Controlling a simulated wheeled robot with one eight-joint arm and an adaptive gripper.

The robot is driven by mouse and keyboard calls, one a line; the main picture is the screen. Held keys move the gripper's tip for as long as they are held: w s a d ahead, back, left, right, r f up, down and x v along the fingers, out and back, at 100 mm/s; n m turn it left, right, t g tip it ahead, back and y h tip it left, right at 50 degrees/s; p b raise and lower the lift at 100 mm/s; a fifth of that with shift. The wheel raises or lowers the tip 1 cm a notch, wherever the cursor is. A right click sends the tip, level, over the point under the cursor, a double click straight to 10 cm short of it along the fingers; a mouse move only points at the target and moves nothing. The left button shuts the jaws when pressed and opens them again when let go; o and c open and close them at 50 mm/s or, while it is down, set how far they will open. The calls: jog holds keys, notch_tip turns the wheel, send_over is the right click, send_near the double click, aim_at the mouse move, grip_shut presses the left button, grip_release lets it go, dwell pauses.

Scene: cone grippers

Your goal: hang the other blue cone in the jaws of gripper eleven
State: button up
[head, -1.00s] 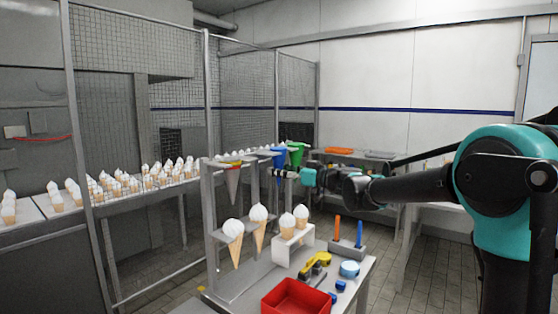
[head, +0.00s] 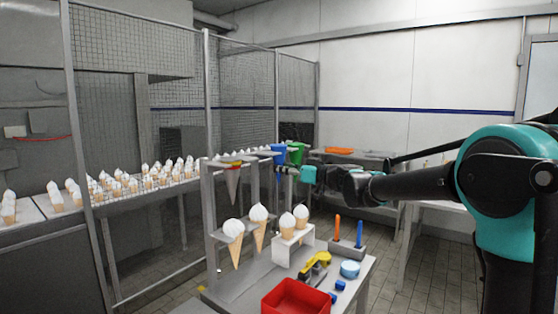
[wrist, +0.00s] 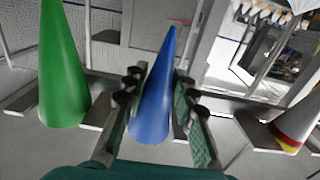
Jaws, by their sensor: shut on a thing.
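A blue cone (wrist: 153,105) stands between the fingers of my gripper (wrist: 155,98) in the wrist view, with its wide end toward the camera. My gripper is shut on it. In the head view, the blue cone (head: 277,152) is at the rack's top, and my gripper (head: 284,170) reaches it from the right. A green cone (wrist: 62,70) is to the left in the wrist view and just right of the blue cone in the head view (head: 296,154). A white cone with red and yellow bands (wrist: 296,130) is at the right. No gripper number is readable.
The rack (head: 214,187) holds ice cream cones (head: 234,240) lower down. A red bin (head: 296,298), a yellow tool (head: 316,264), a light blue round item (head: 350,269) and a peg holder (head: 347,247) are on the table below. Wire mesh panels (head: 180,75) stand behind.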

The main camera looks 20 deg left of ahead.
jog(key=v, duration=0.8)
jog(key=shift+d, duration=0.2)
dwell(1.2)
jog(key=shift+s, duration=0.1)
